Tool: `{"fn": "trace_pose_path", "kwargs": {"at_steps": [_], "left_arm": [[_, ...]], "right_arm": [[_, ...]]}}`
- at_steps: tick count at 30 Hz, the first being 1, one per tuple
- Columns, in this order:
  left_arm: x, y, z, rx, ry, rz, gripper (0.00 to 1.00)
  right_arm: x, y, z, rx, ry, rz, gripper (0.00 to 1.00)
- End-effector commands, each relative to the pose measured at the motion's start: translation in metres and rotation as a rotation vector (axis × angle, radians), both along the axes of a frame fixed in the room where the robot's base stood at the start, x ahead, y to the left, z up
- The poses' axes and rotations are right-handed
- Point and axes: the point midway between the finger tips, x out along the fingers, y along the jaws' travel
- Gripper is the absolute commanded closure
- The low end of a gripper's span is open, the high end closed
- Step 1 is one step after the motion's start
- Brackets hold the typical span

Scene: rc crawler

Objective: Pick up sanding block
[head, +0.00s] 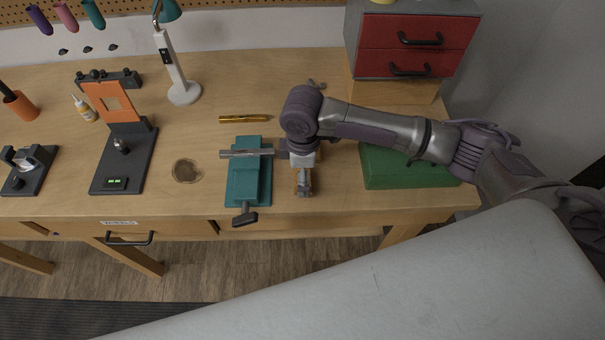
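My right arm reaches in from the right over the workbench. My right gripper (303,187) points down at the bench near its front edge, just right of the teal vise. I cannot tell from this view whether its fingers are open or shut. Small orange-brown patches show beside and under the gripper; they may be part of the sanding block, but the gripper and wrist cover most of that spot. No sanding block can be clearly made out elsewhere. My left gripper is not in view.
The teal vise (243,185) stands close left of the gripper. A green box (400,170) lies right, under my forearm. A brass-coloured tool (244,118), a desk lamp (174,70), an orange-panelled stand (122,150) and a red drawer cabinet (410,60) are around. The back centre is fairly clear.

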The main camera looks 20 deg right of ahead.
Motion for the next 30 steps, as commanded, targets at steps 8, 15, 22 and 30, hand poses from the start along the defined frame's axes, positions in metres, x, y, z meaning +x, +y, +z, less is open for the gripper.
{"fn": "trace_pose_path", "kwargs": {"at_steps": [8, 15, 22, 30], "left_arm": [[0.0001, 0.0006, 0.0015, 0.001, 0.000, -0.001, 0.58], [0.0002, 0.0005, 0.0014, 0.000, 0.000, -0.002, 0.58], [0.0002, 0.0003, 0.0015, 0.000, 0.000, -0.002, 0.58], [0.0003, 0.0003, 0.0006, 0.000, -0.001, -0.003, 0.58]], "right_arm": [[-0.0003, -0.0003, -0.0097, 0.000, -0.001, 0.001, 0.00], [-0.0002, -0.0003, -0.0093, 0.000, -0.001, 0.001, 0.30], [-0.0001, -0.0003, -0.0091, 0.000, -0.001, 0.001, 0.64], [0.0002, -0.0002, -0.0072, 0.000, -0.002, 0.001, 0.64]]}}
